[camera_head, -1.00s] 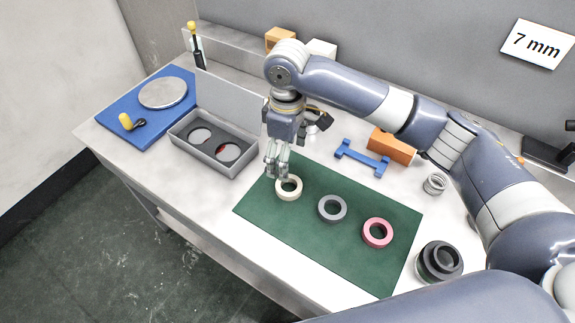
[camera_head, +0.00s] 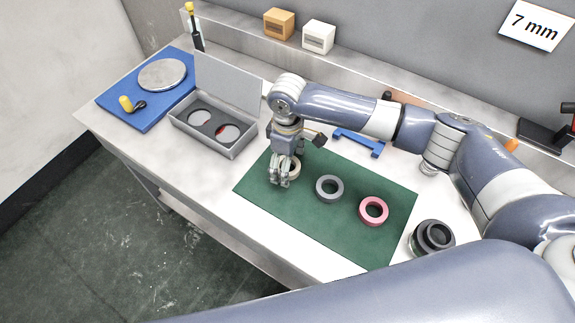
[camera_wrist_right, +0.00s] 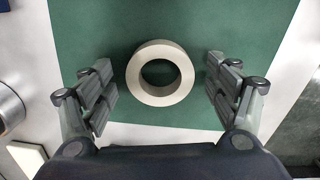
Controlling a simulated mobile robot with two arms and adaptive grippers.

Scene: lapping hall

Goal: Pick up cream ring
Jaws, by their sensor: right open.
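The cream ring (camera_wrist_right: 135,75) lies flat on the green mat (camera_wrist_right: 205,28). In the right wrist view it sits between the spread fingers of my right gripper (camera_wrist_right: 160,88), with a gap on each side. In the head view the right gripper (camera_head: 279,182) hangs low over the mat's left end, and its fingers hide part of the cream ring (camera_head: 293,176). The right gripper is open and holds nothing. My left gripper does not show.
A grey ring (camera_head: 329,200) and a pink ring (camera_head: 373,224) lie on the mat to the right. A grey case (camera_head: 243,150) with an upright lid stands left of the gripper. A dark round part (camera_head: 447,256) stands near the right. A blue stand (camera_head: 360,151) lies behind the mat.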

